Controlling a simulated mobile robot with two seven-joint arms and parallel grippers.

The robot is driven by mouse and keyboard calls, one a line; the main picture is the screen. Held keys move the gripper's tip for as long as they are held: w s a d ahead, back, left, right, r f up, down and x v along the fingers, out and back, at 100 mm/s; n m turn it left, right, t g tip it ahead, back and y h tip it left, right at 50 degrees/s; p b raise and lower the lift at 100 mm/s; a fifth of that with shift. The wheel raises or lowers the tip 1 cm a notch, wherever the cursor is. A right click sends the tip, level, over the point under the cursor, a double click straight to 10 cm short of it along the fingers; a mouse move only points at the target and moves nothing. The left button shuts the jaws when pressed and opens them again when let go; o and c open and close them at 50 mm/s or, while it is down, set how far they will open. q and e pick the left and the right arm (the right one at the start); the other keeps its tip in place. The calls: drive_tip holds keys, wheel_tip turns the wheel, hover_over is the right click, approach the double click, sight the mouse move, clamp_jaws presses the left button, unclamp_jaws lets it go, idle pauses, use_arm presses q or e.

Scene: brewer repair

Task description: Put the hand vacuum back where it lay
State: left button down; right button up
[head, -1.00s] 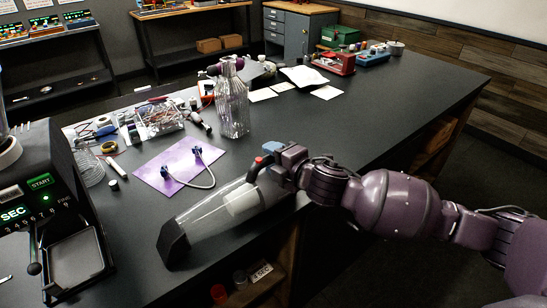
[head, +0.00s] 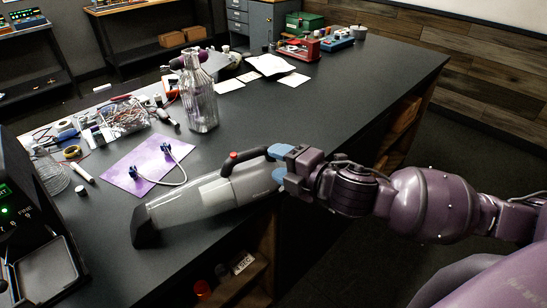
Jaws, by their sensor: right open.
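The hand vacuum (head: 215,193) lies on the dark workbench near its front edge. It has a clear nose with a black tip at the left, a grey body and a red button on top. Its handle end points right, toward my right gripper (head: 279,163). My right gripper is open, its blue fingertips at the rear end of the handle. I cannot tell whether they touch it. My left gripper is out of view.
A purple mat (head: 147,165) with a looped tube lies behind the vacuum. A glass bottle (head: 199,100) stands farther back. A dark machine (head: 30,240) stands at the left.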

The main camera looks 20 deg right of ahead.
drive_tip(key=f+m, duration=0.2)
drive_tip(key=s+f+m, duration=0.1)
drive_tip(key=f+m, duration=0.1)
drive_tip(key=f+m+h, duration=0.1)
drive_tip(key=f, duration=0.2)
drive_tip(key=shift+s+d+f+m+g, duration=0.1)
drive_tip(key=shift+s+d+m+g, duration=0.2)
drive_tip(key=shift+s+m, duration=0.1)
drive_tip(key=s+d+f+m+g+h, duration=0.1)
drive_tip(key=s+d+f+m+h, duration=0.1)
drive_tip(key=s+f+m, duration=0.5)
drive_tip(key=s+d+f+m+g+h, duration=0.1)
drive_tip(key=s+d+f+m+h, duration=0.2)
drive_tip(key=s+f+m, duration=0.4)
wheel_tip(320, 180, down, 6)
drive_tip(key=shift+d+f+m, duration=0.1)
drive_tip(key=shift+d+m, duration=0.15)
drive_tip(key=shift+m, duration=0.55)
drive_tip(key=shift+s, duration=0.1)
drive_tip(key=shift+c, duration=0.2)
